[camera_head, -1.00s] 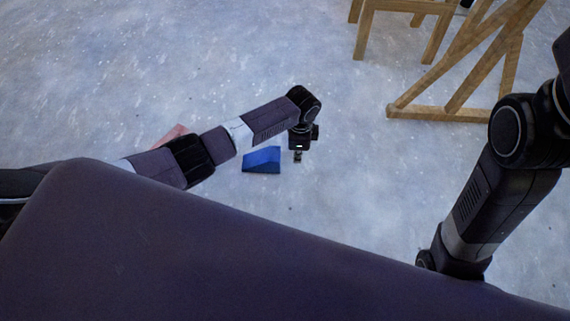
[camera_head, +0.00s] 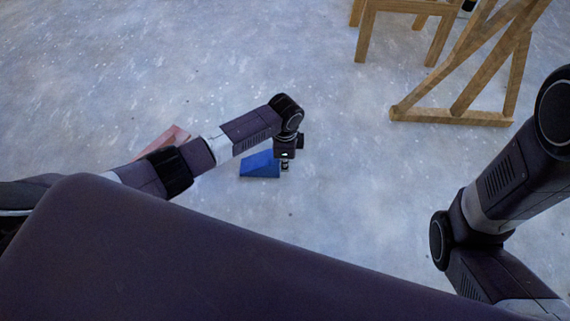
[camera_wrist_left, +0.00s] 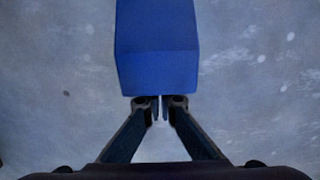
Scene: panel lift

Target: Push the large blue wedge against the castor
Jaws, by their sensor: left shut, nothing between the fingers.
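The large blue wedge (camera_head: 260,165) lies on the floor left of centre in the head view, partly behind my left arm. My left gripper (camera_head: 285,166) is down at the wedge's right end, shut and empty. In the left wrist view the blue wedge (camera_wrist_left: 157,50) fills the upper middle, and the closed fingertips of my left gripper (camera_wrist_left: 160,106) are right at its near end face; I cannot tell whether they touch. My right arm is at the right of the head view, but its gripper is out of view. I see no castor that I can be sure of.
A red wedge-like block (camera_head: 163,142) lies partly behind my left arm. A wooden trestle (camera_head: 450,117) stands at the upper right, with another wooden frame (camera_head: 405,6) behind it. The speckled grey floor between the blue wedge and the trestle is clear.

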